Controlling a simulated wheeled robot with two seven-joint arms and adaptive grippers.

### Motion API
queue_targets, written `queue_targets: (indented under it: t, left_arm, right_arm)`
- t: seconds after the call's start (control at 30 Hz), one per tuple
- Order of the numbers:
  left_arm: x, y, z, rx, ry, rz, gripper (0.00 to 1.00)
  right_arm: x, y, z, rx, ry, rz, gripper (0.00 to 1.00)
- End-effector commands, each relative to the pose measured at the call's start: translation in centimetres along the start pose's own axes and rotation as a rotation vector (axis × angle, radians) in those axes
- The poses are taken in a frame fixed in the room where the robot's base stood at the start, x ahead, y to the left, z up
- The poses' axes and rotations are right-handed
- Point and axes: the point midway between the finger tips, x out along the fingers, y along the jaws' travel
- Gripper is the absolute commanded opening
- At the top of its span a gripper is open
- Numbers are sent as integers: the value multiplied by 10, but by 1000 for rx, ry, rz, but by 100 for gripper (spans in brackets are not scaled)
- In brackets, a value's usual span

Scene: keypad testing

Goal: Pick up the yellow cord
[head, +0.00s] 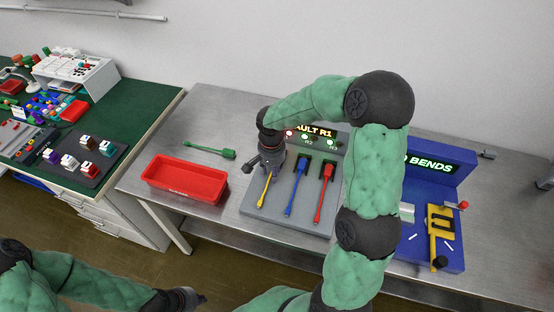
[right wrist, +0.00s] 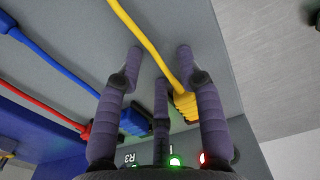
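The yellow cord (head: 264,190) lies on the grey base of the fault panel, leftmost of three cords there; my right gripper hides its upper end in the head view. In the right wrist view the yellow cord (right wrist: 147,40) runs down between my fingers to its ribbed yellow plug (right wrist: 185,103), beside the right-hand finger. My right gripper (right wrist: 160,55) is open around the cord, its fingertips apart; it also shows in the head view (head: 268,165). My left gripper (head: 188,299) is at the bottom left, away from the table; its fingers are too unclear to judge.
A blue cord (head: 296,190) and a red cord (head: 325,190) lie right of the yellow one. A blue unit (head: 440,200) stands right, partly behind my right arm.

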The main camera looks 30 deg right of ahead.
Motion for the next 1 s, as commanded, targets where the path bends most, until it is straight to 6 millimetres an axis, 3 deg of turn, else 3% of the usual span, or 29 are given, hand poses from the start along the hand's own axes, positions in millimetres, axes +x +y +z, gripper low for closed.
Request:
queue_targets:
  t: [0.03, 0.13, 0.67, 0.93, 1.0]
  left_arm:
    - [0, 0, 0, 0, 0, 0, 0]
    - [0, 0, 0, 0, 0, 0, 0]
    - [-2, 1, 0, 0, 0, 0, 0]
    - [-18, 6, 1, 0, 0, 0, 0]
    - [-21, 7, 1, 0, 0, 0, 0]
  right_arm:
    - [0, 0, 0, 0, 0, 0, 26]
    - [0, 0, 0, 0, 0, 0, 0]
    - [-5, 0, 0, 0, 1, 0, 0]
    - [-38, 0, 0, 1, 2, -2, 0]
    - [-48, -6, 10, -4, 2, -2, 0]
